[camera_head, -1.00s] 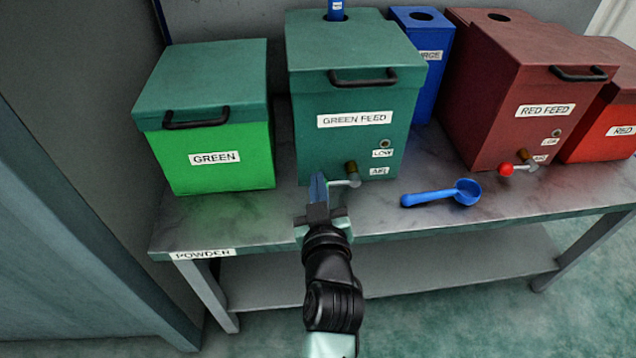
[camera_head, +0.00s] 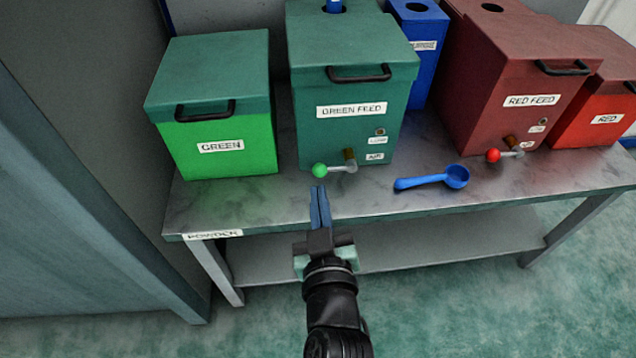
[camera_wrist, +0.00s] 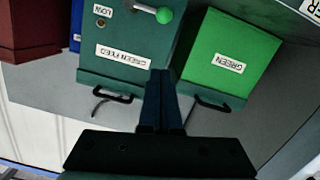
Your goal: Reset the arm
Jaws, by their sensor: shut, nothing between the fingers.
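My gripper (camera_head: 320,207) is shut and empty, its blue fingers together. It is in front of the green feed box (camera_head: 347,140), just over the table's front edge, apart from the box. A lever with a green ball knob (camera_head: 320,170) on that box is a little beyond the fingertips and not touched. In the wrist view, which is upside down, the shut fingers (camera_wrist: 162,75) point toward the green feed box (camera_wrist: 125,45), and the green knob (camera_wrist: 164,15) shows at the top.
A green box (camera_head: 220,146) stands at the left of the table (camera_head: 290,212). A blue scoop (camera_head: 432,180) lies at the right. The red feed box (camera_head: 510,100) with its red knob (camera_head: 493,155), a blue box (camera_head: 425,60) and a red box (camera_head: 597,119) stand behind. Floor in front is clear.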

